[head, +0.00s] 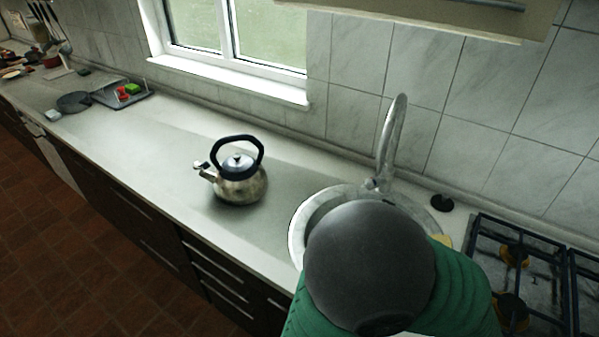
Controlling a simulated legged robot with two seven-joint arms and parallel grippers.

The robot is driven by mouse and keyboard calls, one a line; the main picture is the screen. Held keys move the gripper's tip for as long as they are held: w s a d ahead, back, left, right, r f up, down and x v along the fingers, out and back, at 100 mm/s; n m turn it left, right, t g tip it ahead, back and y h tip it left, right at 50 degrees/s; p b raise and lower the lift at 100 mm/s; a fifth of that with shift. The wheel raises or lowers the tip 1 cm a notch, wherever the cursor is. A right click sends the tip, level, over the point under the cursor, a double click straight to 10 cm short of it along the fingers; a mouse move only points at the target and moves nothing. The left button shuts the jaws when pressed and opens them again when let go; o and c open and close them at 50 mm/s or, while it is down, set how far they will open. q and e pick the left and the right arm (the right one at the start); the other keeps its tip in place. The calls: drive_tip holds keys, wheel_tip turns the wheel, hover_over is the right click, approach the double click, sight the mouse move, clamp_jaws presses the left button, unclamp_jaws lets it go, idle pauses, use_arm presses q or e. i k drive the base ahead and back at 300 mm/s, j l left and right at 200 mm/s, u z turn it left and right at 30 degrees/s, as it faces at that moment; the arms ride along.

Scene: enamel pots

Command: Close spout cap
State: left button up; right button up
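Neither of my grippers can be made out in the head view.
A round sink (298,226) with a tall faucet (389,140) is right of the kettle, partly hidden by a large grey and green shape in front. A gas stove (540,262) is far right. The counter (150,150) left of the kettle is clear up to a tray (137,97).

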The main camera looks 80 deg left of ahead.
sight(206, 165)
drive_tip(key=u, duration=3.2)
drive_tip(key=i+j+z, duration=0.1)
drive_tip(key=z, duration=0.3)
drive_tip(key=j+z, duration=0.2)
drive_tip(key=z, duration=0.15)
drive_tip(key=j+z, duration=0.2)
drive_tip(key=z, duration=0.2)
drive_tip(key=i+j+z, duration=0.1)
drive_tip(key=j+z, duration=0.15)
drive_tip(key=z, duration=0.15)
